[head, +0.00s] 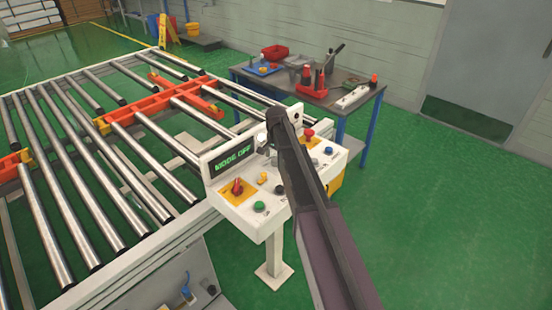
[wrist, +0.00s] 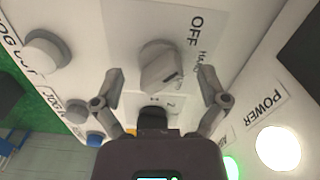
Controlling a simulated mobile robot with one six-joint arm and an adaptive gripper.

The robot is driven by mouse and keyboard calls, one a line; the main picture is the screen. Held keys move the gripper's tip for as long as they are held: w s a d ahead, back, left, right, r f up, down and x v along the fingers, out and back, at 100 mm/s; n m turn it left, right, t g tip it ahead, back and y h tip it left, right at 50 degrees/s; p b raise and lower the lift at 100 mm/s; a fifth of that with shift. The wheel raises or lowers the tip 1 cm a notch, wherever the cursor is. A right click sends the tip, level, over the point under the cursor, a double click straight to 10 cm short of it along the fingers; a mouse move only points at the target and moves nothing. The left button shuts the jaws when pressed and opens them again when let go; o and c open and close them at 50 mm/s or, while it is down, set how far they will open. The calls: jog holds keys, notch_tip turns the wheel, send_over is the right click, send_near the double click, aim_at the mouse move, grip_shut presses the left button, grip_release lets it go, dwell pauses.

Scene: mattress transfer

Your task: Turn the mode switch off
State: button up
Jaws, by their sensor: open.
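The mode switch (wrist: 160,68) is a grey rotary knob on a pale plate in the wrist view, with OFF (wrist: 195,30) printed above right of it and a partly readable label beside it. A short dark mark shows on the knob's lower right; which label it points at I cannot tell. My gripper (wrist: 161,76) is open, one finger on each side of the knob, with gaps visible in the picture. In the head view my arm covers the switch. The panel display (head: 233,157) reads MODE OFF in green.
The white control panel (head: 258,222) also carries a red knob (head: 237,187), a green button (head: 260,206) and a red-topped button (head: 309,134). A lit POWER lamp (wrist: 278,148) is close right of my gripper. A roller conveyor (head: 160,198) stands left; a tool table (head: 350,112) is behind.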

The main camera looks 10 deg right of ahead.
aim_at(276, 157)
jog(key=shift+m, duration=1.2)
jog(key=shift+r+p, duration=0.3)
notch_tip(276, 157, up, 14)
jog(key=f+p, duration=0.1)
jog(key=p, duration=1.3)
jog(key=s+f+n+b, duration=0.3)
jog(key=s+n+b, duration=0.1)
jog(key=s, duration=1)
jog(key=s+f+n+b, duration=0.4)
jog(key=s+n, duration=0.3)
jog(key=s, duration=0.8)
jog(key=shift+s+a, duration=0.2)
jog(key=shift+s, duration=0.05)
jog(key=shift+s+r, duration=0.1)
